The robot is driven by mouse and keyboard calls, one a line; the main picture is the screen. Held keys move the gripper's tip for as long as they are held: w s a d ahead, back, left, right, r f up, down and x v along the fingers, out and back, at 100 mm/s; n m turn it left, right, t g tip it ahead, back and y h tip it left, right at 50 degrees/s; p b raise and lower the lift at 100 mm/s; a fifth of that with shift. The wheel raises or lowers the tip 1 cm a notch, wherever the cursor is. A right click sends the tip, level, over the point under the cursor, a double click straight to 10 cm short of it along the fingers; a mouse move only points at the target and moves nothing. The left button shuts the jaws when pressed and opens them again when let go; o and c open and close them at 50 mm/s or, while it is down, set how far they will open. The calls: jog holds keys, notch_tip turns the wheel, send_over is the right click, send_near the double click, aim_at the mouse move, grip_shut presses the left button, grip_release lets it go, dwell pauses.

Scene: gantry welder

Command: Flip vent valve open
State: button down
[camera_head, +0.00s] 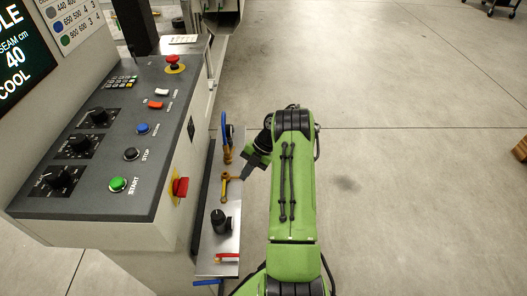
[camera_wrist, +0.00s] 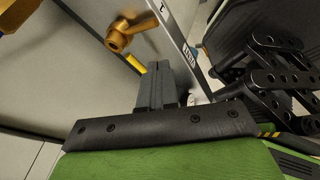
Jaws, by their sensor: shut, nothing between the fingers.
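Several small valve parts sit on a light grey side plate (camera_head: 207,248) beside the console. A brass fitting with a yellow handle (camera_head: 232,187) is in the middle of the plate; in the wrist view the brass fitting (camera_wrist: 120,36) and a yellow bar (camera_wrist: 136,63) show near my fingertips. A red lever (camera_head: 227,257) and a blue lever (camera_head: 207,282) are lower down. My gripper (camera_head: 247,174) is shut and empty, just right of the yellow handle; contact cannot be told. Its fingers (camera_wrist: 156,85) show in the wrist view.
A blue-handled brass valve (camera_head: 226,138) stands above the brass fitting, and a black knob-like fitting (camera_head: 220,222) below it. The console (camera_head: 85,180) with buttons and dials is on the left; a red switch (camera_head: 180,187) juts from its side. Open floor lies to the right.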

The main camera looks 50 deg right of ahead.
jog(key=w+p+v, duration=0.1)
jog(key=p+v, duration=0.2)
jog(key=v, duration=0.5)
jog(key=shift+r, duration=0.3)
jog(key=shift+w+d, duration=0.1)
jog(key=shift+w, duration=0.05)
